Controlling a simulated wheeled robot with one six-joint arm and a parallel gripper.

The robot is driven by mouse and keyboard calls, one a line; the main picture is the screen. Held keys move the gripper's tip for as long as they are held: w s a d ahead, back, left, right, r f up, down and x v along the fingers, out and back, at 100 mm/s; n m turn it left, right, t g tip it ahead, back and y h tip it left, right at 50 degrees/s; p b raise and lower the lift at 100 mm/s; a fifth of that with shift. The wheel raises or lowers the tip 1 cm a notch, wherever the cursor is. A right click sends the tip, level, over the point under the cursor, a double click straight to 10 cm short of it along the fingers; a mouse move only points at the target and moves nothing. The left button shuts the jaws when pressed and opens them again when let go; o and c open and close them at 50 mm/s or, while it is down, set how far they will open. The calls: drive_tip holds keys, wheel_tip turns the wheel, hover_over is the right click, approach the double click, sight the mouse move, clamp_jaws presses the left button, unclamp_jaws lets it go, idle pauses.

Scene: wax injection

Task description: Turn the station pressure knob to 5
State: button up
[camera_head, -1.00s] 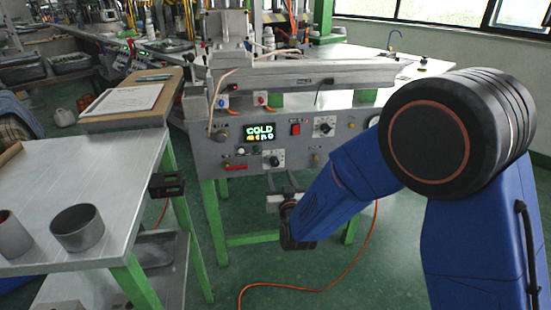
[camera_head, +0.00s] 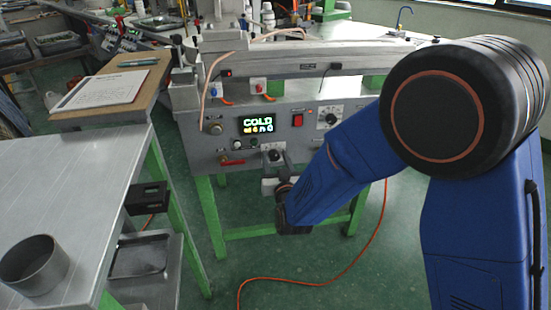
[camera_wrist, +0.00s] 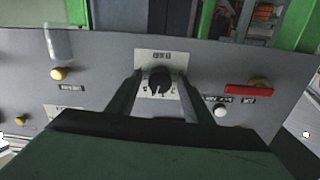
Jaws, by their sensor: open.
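A black dial knob (camera_wrist: 159,80) with a white scale plate sits on the grey station panel (camera_wrist: 100,62), in the middle of the wrist view. Its label is too small to read, and so is its setting. My gripper (camera_wrist: 157,84) is open, with one finger on either side of the knob. I cannot tell whether the fingers touch it. A second dial knob (camera_head: 331,119) is higher and to the right.
A lit display (camera_head: 257,124) reads "COLD" on its top line. A red switch (camera_head: 297,120) and a red lever (camera_head: 231,162) flank the work area; the lever also shows in the wrist view (camera_wrist: 248,90). A metal table (camera_head: 85,190) with a grey cup (camera_head: 34,264) stands at left.

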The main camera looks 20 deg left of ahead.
drive_tip(key=c, duration=1.1)
drive_tip(key=shift+o, duration=0.2)
drive_tip(key=shift+m, duration=2.8)
drive_tip(key=shift+d, duration=0.1)
drive_tip(key=o, duration=1.1)
drive_tip(key=shift+c, duration=0.2)
